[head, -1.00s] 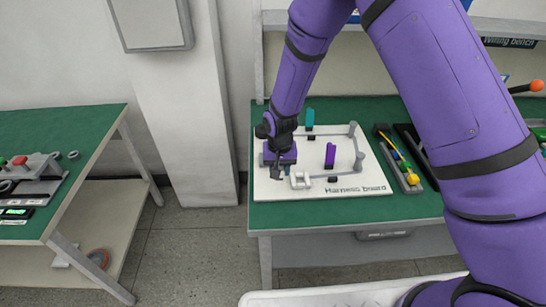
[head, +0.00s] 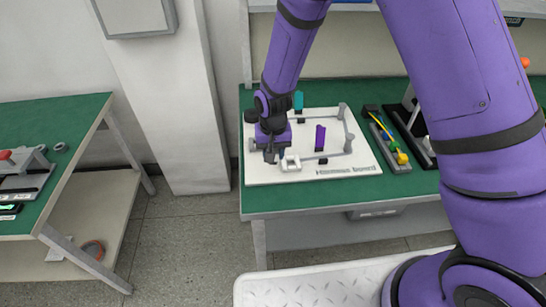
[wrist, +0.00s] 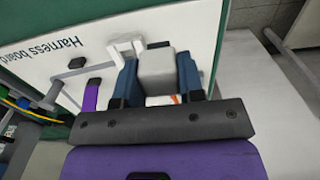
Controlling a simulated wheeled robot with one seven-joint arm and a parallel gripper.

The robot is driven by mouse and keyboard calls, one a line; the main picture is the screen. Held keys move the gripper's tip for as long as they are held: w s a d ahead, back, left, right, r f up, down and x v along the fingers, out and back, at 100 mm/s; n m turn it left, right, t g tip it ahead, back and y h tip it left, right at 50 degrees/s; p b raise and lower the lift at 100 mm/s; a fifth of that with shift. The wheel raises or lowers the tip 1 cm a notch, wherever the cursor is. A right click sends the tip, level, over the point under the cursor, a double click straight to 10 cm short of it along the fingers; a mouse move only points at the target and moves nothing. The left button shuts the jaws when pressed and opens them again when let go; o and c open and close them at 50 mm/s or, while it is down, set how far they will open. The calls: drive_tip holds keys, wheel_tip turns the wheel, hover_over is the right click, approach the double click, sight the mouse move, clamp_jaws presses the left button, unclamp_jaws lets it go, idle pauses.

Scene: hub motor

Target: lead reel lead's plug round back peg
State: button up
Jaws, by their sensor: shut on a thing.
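My gripper (head: 270,155) is low over the left front part of the white harness board (head: 355,165). In the wrist view its blue fingers are shut on a pale grey block (wrist: 157,72), apparently the plug. A small orange bit (wrist: 175,98) shows behind the block; the lead itself cannot be made out. A white bracket (head: 290,163) stands right beside the fingers; it also shows in the wrist view (wrist: 125,47). Grey pegs stand at the board's right, one at the back (head: 343,111) and one nearer (head: 349,143). The back left of the board is partly hidden by my arm.
A purple upright piece (head: 320,137) stands mid-board and a teal one (head: 298,101) at the back. A dark tray (head: 388,140) with yellow and blue items lies right of the board. Another green bench (head: 70,125) is at the left, across open floor.

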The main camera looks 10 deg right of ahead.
drive_tip(key=shift+r, duration=3.5)
drive_tip(key=w+d, duration=1.6)
drive_tip(key=d, duration=0.3)
drive_tip(key=w+d, duration=1.6)
drive_tip(key=d, duration=0.4)
drive_tip(key=shift+w, duration=0.15)
drive_tip(key=shift+f, duration=0.1)
drive_tip(key=shift+f, duration=5.35)
